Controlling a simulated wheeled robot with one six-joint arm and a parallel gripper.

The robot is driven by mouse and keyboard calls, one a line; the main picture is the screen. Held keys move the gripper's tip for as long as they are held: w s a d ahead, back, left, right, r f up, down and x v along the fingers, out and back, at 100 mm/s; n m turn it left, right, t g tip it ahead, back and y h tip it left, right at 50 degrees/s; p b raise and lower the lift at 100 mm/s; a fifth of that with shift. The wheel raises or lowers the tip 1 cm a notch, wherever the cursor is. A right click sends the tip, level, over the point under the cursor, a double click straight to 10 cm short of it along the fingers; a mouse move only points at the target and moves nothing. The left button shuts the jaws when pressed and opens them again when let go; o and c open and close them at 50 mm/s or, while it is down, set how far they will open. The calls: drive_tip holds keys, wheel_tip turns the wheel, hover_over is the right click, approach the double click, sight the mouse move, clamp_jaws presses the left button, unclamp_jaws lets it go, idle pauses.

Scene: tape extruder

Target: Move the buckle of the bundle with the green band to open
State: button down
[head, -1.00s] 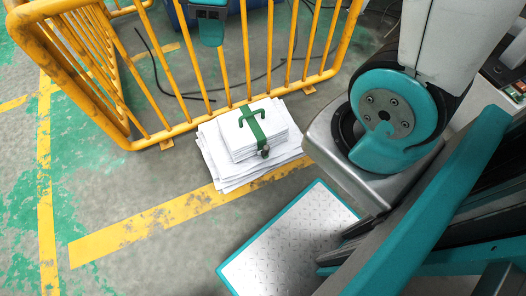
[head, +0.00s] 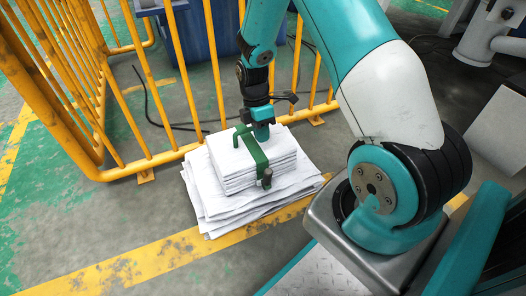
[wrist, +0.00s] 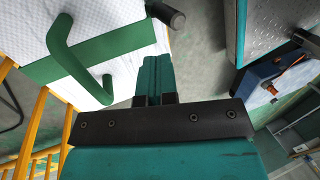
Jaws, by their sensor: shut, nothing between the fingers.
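The bundle is a white paper stack (head: 228,168) lying on wider loose sheets, with a green band (head: 259,158) across its top and down its front. A green handle stands up from the band; it shows large in the wrist view (wrist: 68,62). The buckle (head: 267,179) is a small dark grey piece low on the band's front side; a dark cylinder at the band's end in the wrist view (wrist: 167,14) looks like the same part. My gripper (head: 262,134) points down over the stack's back right, close to the band. Its fingers (wrist: 155,68) are together and empty. Contact with the band cannot be told.
A yellow railing (head: 165,75) stands right behind the bundle, with a blue bin (head: 200,40) beyond it. A black cable lies on the floor near the railing. A yellow floor stripe (head: 150,262) runs in front; the floor at the left is free.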

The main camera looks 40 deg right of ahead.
sight(265, 160)
drive_tip(key=b+x, duration=0.4)
drive_tip(key=x, duration=0.4)
drive_tip(key=shift+s+f+b, duration=0.15)
drive_tip(key=shift+f+b, duration=0.25)
